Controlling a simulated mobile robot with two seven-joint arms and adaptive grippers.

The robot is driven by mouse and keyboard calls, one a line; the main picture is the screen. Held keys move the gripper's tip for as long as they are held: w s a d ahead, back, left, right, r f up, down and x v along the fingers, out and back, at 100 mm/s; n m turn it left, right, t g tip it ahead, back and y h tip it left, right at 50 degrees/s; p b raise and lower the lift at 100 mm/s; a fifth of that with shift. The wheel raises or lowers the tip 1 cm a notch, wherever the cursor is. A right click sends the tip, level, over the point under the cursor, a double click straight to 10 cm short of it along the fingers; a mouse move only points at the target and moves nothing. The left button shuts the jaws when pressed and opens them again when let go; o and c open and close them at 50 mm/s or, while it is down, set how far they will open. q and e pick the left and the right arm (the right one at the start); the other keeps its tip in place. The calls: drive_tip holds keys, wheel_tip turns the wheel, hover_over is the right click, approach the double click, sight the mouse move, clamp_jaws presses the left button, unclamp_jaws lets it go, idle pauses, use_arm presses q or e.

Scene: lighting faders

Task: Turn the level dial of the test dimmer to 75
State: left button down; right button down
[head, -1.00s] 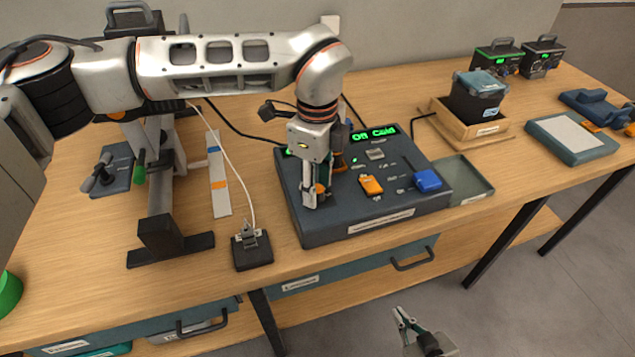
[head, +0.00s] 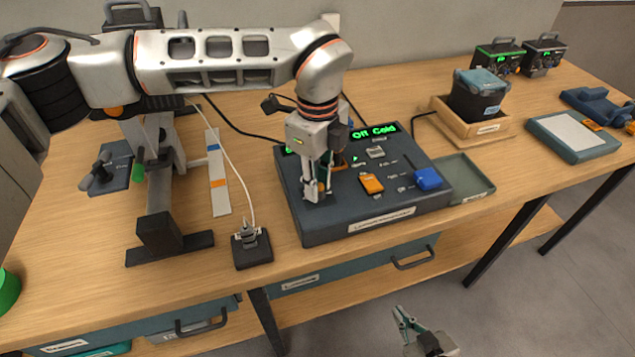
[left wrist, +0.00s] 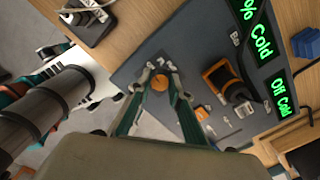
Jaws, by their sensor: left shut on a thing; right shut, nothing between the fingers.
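The dark blue-grey dimmer console (head: 335,225) stands near the table's front edge with green displays along its back. My left gripper (head: 317,196) points down at the console's front left. In the left wrist view its two fingertips (left wrist: 160,84) are closed on either side of a small round orange dial (left wrist: 160,81). The dial's scale is too small to read. One display (left wrist: 251,27) reads "% Cold", its number cut off; the other (left wrist: 283,95) reads "Off Cold", also in the head view (head: 374,132). My right gripper (head: 405,318) is shut and empty, below the table's front edge.
An orange-and-black fader (left wrist: 222,80) stands near the left gripper. A small black switch box (head: 252,250) lies left of the console.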

use_arm(q)
drive_tip(key=m+b, duration=0.1)
drive_tip(key=m, duration=0.4)
drive_tip(key=shift+m, duration=0.3)
drive_tip(key=m, duration=0.3)
drive_tip(key=shift+m, duration=0.3)
drive_tip(key=m, duration=0.3)
drive_tip(key=shift+m, duration=0.3)
drive_tip(key=m, duration=0.6)
drive_tip(key=shift+r, duration=0.1)
drive_tip(key=m+p, duration=0.1)
drive_tip(key=m, duration=0.5)
drive_tip(key=shift+m, duration=0.3)
drive_tip(key=c, duration=1.8)
unclamp_jaws()
drive_tip(key=shift+c, duration=0.2)
